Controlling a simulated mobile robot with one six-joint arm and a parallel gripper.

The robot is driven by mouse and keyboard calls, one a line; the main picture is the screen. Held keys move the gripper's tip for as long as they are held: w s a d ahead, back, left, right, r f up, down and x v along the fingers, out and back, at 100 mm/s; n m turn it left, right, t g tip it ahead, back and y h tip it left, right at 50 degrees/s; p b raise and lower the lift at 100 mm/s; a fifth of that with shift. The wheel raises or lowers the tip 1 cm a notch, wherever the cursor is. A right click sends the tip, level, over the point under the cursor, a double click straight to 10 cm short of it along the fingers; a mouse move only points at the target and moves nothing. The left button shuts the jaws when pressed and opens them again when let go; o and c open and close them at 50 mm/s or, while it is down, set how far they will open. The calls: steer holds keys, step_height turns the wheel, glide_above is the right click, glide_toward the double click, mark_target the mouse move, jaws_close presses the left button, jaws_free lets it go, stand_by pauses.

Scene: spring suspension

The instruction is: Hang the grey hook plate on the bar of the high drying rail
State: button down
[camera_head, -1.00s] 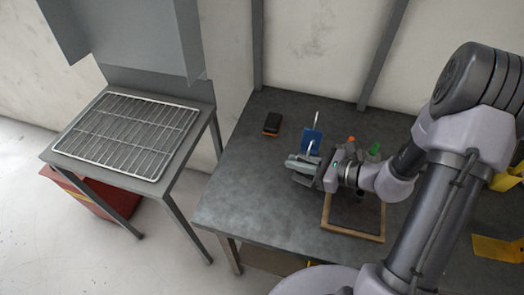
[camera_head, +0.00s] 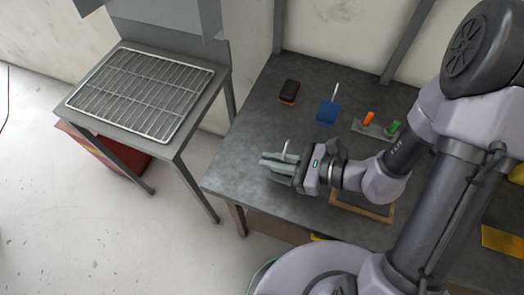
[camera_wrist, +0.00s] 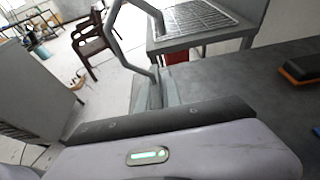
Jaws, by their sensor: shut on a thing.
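My gripper (camera_head: 279,169) is shut on the grey hook plate (camera_head: 270,158) and holds it over the front left part of the dark workbench. In the wrist view the grey hook plate (camera_wrist: 156,92) sticks out beyond the jaws, with its bent metal rod rising from it. My gripper hides part of the plate. I cannot make out the bar of the high drying rail in either view.
A blue plate with a hook (camera_head: 329,112), a black and orange block (camera_head: 289,92) and a holder with orange and green pieces (camera_head: 376,130) are on the workbench (camera_head: 245,150). A wood-framed tray (camera_head: 366,211) lies near my arm. A wire rack (camera_head: 140,92) lies on the left table.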

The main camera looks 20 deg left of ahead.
steer(key=shift+w+a+f+b, duration=0.15)
steer(key=shift+a+f+b, duration=0.1)
steer(key=shift+f+b, duration=0.45)
steer(key=w+a, duration=0.1)
steer(key=w, duration=0.1)
steer(key=w+a+b, duration=0.1)
steer(key=w+a, duration=0.2)
steer(key=w, duration=0.1)
steer(key=shift+w+a+r, duration=0.25)
steer(key=shift+a, duration=0.05)
step_height(320, 180, down, 4)
steer(key=b, duration=0.2)
steer(key=shift+w+r+b, duration=0.1)
steer(key=shift+r+b, duration=0.05)
steer(key=shift+b, duration=0.15)
steer(key=shift+r, duration=0.2)
steer(key=shift+f, duration=0.1)
steer(key=c, duration=1.5)
jaws_free()
